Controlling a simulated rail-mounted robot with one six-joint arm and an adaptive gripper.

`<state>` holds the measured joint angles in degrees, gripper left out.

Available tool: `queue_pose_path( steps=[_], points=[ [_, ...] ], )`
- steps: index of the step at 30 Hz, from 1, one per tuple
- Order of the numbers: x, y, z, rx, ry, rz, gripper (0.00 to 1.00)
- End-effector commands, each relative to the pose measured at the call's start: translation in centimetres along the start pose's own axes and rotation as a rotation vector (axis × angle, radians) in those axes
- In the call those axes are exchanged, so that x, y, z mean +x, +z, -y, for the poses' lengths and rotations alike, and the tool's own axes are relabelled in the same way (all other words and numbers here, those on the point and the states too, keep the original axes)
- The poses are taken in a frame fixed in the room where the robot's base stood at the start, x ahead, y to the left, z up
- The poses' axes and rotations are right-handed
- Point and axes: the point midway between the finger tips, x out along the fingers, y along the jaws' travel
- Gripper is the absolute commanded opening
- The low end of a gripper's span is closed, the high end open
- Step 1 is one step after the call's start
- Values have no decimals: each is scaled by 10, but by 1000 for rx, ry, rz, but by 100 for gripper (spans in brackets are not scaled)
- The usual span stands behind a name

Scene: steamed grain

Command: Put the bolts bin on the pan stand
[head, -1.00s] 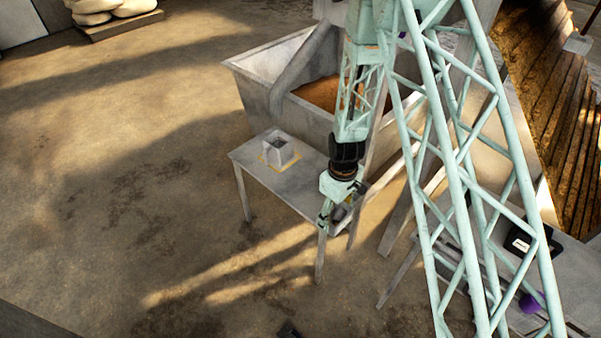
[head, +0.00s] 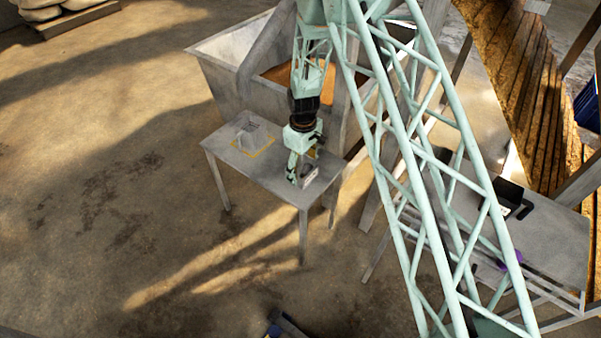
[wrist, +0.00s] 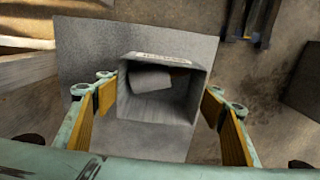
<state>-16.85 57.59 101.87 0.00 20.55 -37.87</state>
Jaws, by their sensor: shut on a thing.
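My gripper (head: 300,178) is shut on a small grey open-topped bin (wrist: 158,128), which I take to be the bolts bin. In the wrist view its yellow-padded fingers (wrist: 160,112) stand on either side of the bin. A pale grey block-like piece (wrist: 151,79) shows inside, and the far rim carries a label too small to read. In the head view the bin (head: 309,174) is upright at the right end of a small grey table (head: 245,170), probably the pan stand. I cannot tell whether it touches the tabletop (wrist: 85,55).
A large grey trough (head: 222,85) with brown contents stands behind. Another bench with a black bin (head: 510,197) is at right. Floor in front is mostly clear.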

Motion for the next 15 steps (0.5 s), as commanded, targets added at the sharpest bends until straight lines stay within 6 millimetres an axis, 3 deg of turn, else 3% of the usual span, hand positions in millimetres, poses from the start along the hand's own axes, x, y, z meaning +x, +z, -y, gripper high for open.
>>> queue_pose_path(
  steps=[6, 15],
  points=[
    [2, -20, -14, 0, 1, -2, 48],
    [2, -24, -17, 0, 1, -1, 48]
  ],
)
